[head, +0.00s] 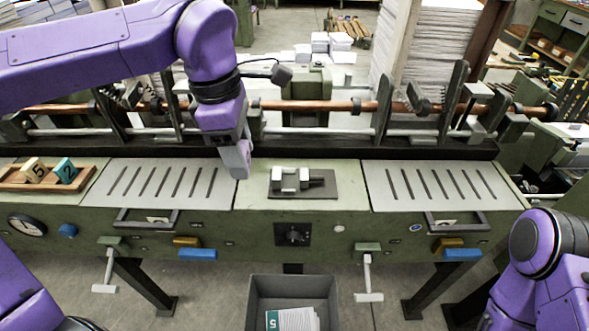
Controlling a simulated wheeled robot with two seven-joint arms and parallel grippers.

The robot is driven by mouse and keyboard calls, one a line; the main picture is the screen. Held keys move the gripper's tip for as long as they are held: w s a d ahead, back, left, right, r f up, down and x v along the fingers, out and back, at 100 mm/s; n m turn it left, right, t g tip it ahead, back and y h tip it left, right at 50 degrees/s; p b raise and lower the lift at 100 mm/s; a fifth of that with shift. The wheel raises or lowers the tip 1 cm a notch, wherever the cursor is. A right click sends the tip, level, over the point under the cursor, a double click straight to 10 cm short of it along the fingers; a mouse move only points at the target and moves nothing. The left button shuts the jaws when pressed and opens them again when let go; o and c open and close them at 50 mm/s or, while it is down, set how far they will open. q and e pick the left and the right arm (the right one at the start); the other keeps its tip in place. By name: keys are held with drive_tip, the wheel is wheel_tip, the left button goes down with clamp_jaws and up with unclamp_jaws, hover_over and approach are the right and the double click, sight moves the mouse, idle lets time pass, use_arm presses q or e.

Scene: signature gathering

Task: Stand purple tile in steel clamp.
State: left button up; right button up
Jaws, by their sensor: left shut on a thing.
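The steel clamp (290,180) sits on a dark plate on the middle of the machine's bed, its jaws upright with a gap between them. My left gripper (238,165) points down just left of the clamp and apart from it.
Slotted plates flank the clamp. A copper-coloured bar (330,105) runs behind. A grey bin (292,285) with booklets stands below.

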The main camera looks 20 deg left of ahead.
use_arm(q)
drive_tip(key=w+d+f, duration=0.1)
drive_tip(key=w+f, duration=0.2)
drive_tip(key=w+d+f+p, duration=0.1)
drive_tip(key=w+d+f, duration=0.1)
drive_tip(key=w, duration=0.1)
drive_tip(key=w+d+f+p, duration=0.1)
drive_tip(key=w+d+f, duration=0.1)
drive_tip(key=w+f, duration=0.1)
drive_tip(key=shift+w+f, duration=0.35)
drive_tip(key=shift+w, duration=0.25)
drive_tip(key=f, duration=0.3)
drive_tip(key=shift+d, duration=0.2)
drive_tip(key=shift+w+f, duration=0.1)
drive_tip(key=shift+f, duration=0.05)
drive_tip(key=shift+f, duration=0.2)
drive_tip(key=o, duration=1)
drive_tip(key=shift+o, duration=0.2)
wheel_tip(320, 180, up, 12)
drive_tip(key=a, duration=0.1)
drive_tip(key=shift+s+a+r, duration=0.2)
drive_tip(key=shift+a, duration=0.05)
